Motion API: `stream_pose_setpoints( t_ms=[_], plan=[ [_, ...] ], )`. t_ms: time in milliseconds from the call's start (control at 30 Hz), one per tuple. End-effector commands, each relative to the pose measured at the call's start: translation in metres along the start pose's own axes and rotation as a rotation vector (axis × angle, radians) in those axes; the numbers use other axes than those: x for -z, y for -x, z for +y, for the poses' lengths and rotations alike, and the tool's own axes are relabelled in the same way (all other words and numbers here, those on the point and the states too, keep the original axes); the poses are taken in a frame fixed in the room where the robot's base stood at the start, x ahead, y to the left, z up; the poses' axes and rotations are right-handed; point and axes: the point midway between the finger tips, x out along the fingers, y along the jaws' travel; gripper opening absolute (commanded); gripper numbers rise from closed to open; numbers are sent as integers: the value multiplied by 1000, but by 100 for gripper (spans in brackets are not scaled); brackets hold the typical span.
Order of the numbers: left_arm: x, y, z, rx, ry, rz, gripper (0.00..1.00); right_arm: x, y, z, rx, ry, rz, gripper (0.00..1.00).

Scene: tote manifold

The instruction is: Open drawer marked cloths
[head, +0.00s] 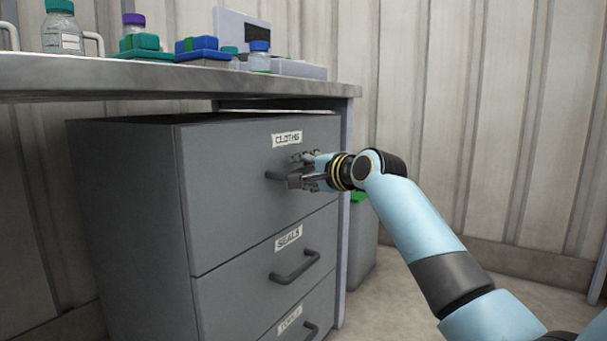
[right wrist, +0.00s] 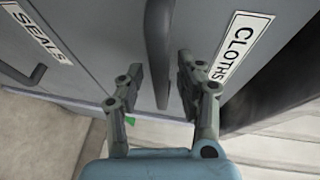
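The grey cabinet's top drawer (head: 225,185) carries a white label reading CLOTHS (head: 287,139), and its front looks flush with the drawers below. Its dark bar handle (head: 275,176) shows under the label. My right gripper (head: 301,172) is at this handle and hides part of it. In the right wrist view the fingers of my right gripper (right wrist: 162,85) are apart, with the handle (right wrist: 159,45) between them and gaps on both sides. The CLOTHS label (right wrist: 241,50) is right of the fingers. My left gripper is not in view.
Below are a drawer labelled SEALS (head: 288,237) with its handle (head: 296,264) and a third drawer (head: 300,322). A countertop (head: 170,78) with bottles and racks overhangs the cabinet. A grey bin (head: 362,245) stands right of it. Floor at right is clear.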

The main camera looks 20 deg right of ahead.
Motion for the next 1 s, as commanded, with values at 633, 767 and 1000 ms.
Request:
stream_pose_setpoints(
  t_ms=[633,767,1000],
  plan=[
    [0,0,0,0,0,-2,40,0,0,1,-1,-1,-1,0],
    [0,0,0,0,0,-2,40,0,0,1,-2,-2,-1,0],
    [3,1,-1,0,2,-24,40,0,1,0,-2,-3,-1,0]
  ],
)
